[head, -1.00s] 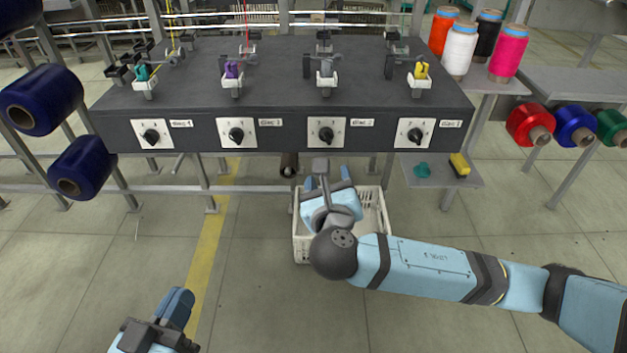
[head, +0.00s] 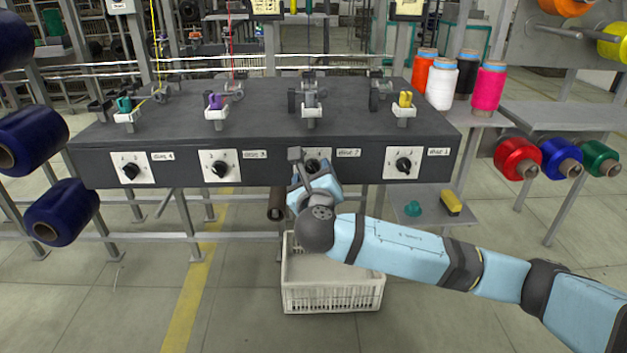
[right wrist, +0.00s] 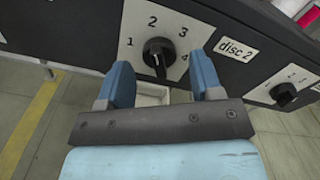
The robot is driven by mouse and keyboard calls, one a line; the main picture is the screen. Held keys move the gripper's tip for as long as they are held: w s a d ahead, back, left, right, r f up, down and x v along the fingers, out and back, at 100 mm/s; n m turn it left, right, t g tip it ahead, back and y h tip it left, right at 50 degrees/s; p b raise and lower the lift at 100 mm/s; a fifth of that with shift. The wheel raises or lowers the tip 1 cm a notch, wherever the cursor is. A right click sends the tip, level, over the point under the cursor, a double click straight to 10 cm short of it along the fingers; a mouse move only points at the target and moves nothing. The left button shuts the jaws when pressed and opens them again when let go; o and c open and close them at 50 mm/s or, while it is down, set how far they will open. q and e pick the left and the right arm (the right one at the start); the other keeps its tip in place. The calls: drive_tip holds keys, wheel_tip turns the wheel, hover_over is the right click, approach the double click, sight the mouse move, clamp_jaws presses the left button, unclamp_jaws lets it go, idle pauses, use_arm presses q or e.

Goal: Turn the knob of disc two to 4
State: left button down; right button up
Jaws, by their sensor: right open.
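The disc 2 knob (right wrist: 157,52) is black and round with a raised grip bar, on a white plate (right wrist: 135,22) marked 1 to 4. The bar runs up and down in the right wrist view, with a pale mark at its lower part; I cannot tell which number it is set to. In the head view the disc 2 plate (head: 325,157) is partly hidden by my right gripper (head: 312,178). In the right wrist view my right gripper (right wrist: 160,68) is open and empty, its blue fingers to either side of and just below the knob, with no clear contact. My left gripper is out of view.
The disc 3 knob (head: 220,168) and disc 1 knob (head: 403,165) flank it on the dark machine box (head: 270,165). A white crate (head: 330,297) stands on the floor below. A small shelf (head: 430,212) holds a yellow block and a teal piece.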

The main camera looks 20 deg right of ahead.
drive_tip(key=shift+w+d, duration=0.15)
drive_tip(key=shift+w, duration=0.4)
